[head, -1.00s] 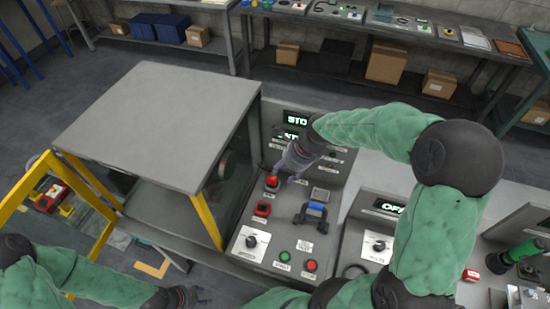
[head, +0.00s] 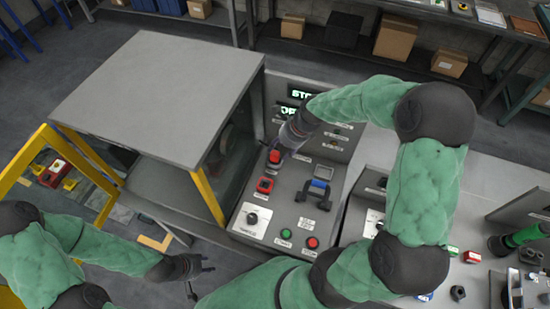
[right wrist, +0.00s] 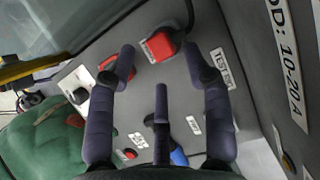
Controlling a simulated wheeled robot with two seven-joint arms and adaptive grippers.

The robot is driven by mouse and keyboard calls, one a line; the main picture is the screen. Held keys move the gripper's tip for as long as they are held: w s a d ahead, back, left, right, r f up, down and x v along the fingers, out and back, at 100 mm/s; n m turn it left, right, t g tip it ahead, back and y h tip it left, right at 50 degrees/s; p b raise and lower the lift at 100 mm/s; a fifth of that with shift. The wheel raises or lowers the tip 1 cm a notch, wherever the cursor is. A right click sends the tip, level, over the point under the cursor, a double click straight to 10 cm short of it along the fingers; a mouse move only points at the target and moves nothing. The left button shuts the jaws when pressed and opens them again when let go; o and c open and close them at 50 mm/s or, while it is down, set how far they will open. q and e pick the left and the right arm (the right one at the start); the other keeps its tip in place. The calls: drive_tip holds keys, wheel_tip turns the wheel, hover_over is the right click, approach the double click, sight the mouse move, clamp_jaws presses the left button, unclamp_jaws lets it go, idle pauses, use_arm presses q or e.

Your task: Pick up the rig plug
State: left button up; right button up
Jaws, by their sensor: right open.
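A red square plug-like block (right wrist: 160,45) with a black cable sits on the grey sloped panel in the right wrist view, beside a label that starts with "TEST". I take it as the rig plug; it also shows in the head view (head: 275,157). My right gripper (right wrist: 160,66) is open, its dark fingers spread either side of and short of the red block, with nothing between them. In the head view my right gripper (head: 287,143) partly covers the area just above the block. My left gripper (head: 205,278) is open and empty, low and left of the panel.
A red switch (head: 265,185), a blue-and-black handle (head: 315,191), a dial (head: 252,218) and green and red buttons (head: 312,242) share the panel. A grey-topped cabinet (head: 155,95) stands close on the left. A second panel (head: 372,205) lies to the right.

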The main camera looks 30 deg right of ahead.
sight(276, 154)
drive_tip(key=x, duration=0.3)
drive_tip(key=shift+r, duration=0.1)
clamp_jaws()
drive_tip(key=shift+d, duration=0.1)
drive_tip(key=shift+r, duration=0.1)
